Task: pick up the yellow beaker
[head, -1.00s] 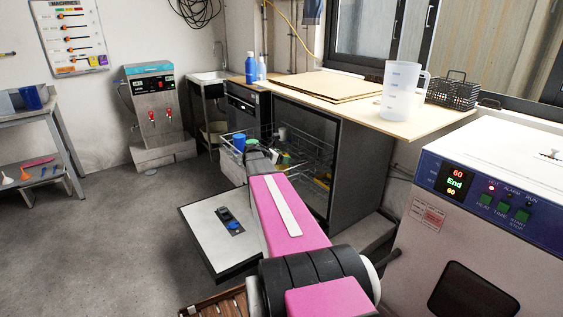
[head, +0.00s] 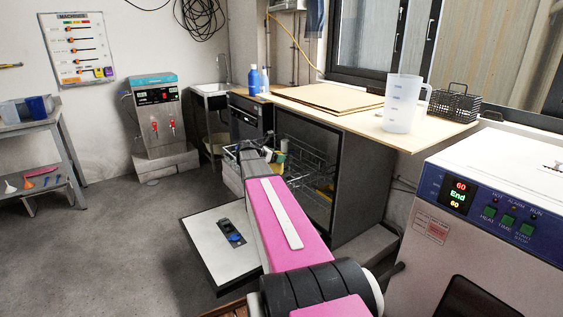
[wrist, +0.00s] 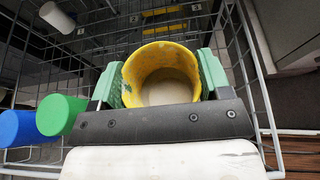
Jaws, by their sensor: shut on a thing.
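The yellow beaker (wrist: 188,52) is upright in the wrist view, its open mouth facing me and its inside pale. My gripper (wrist: 160,82) has its green pads on both sides of the beaker, shut on it. In the head view my arm's end reaches the wire rack of the dishwasher, and a small yellow patch (head: 284,146) there is probably the beaker. The fingers are largely hidden there.
The wire rack (wrist: 248,65) surrounds the gripper closely. A green cup (wrist: 60,115) and a blue cup (wrist: 22,128) are to its left, a white cup (wrist: 57,16) farther back. The open dishwasher door (head: 205,258) lies below; the counter (head: 350,122) is at right.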

